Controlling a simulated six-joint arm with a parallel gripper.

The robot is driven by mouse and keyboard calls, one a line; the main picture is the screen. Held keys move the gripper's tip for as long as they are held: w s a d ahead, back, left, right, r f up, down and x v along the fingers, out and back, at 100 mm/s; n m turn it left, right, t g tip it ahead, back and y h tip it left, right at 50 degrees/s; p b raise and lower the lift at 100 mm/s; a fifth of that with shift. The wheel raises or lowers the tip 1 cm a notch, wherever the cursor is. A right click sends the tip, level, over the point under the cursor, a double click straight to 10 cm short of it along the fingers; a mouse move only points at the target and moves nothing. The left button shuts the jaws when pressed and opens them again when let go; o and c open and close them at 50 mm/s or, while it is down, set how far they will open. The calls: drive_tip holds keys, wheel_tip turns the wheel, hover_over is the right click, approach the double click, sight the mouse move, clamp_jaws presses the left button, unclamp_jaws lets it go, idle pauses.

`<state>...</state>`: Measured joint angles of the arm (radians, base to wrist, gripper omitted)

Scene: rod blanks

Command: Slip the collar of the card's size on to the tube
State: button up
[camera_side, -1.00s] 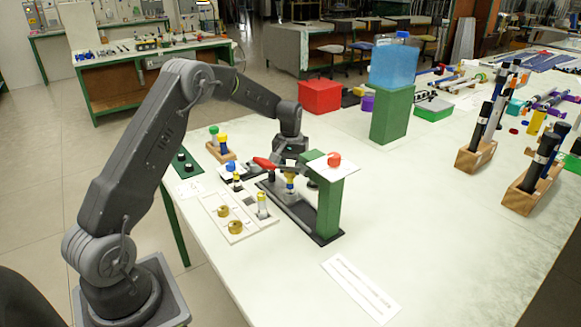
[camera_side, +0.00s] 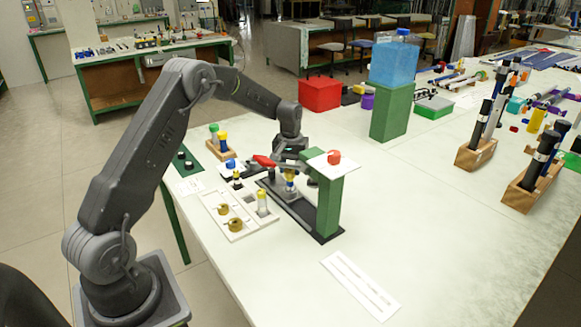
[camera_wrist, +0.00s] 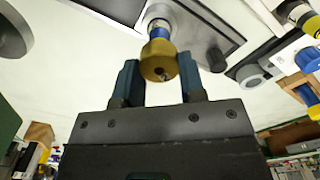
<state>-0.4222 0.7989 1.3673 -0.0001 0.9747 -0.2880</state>
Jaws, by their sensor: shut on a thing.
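My gripper (camera_wrist: 158,80) is shut on a brass-coloured collar (camera_wrist: 157,57), one dark finger on each side of it. In the wrist view, a blue-banded tube (camera_wrist: 156,29) stands in line behind the collar, with its lower end in a grey holder. The collar meets or overlaps the tube's end; I cannot tell how far it is on. In the side view, my gripper (camera_side: 290,163) is over the tube (camera_side: 290,184), beside the green post. Two brass collars (camera_side: 222,209) (camera_side: 235,225) lie in a white tray (camera_side: 215,228). A small white card (camera_side: 188,187) lies behind the tray; its print is unreadable.
A green post (camera_side: 329,205) with a white plate and red knob (camera_side: 334,157) stands close right of my gripper. A red handle (camera_side: 264,161) is close on the left. The table front right is mostly clear, with a white strip (camera_side: 360,285).

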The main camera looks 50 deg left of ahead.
drive_tip(key=shift+f, duration=0.2)
idle(0.6)
drive_tip(key=o, duration=1)
drive_tip(key=shift+o, duration=0.3)
drive_tip(key=shift+o, duration=1.2)
drive_tip(key=shift+r, duration=0.1)
drive_tip(key=shift+r, duration=3.95)
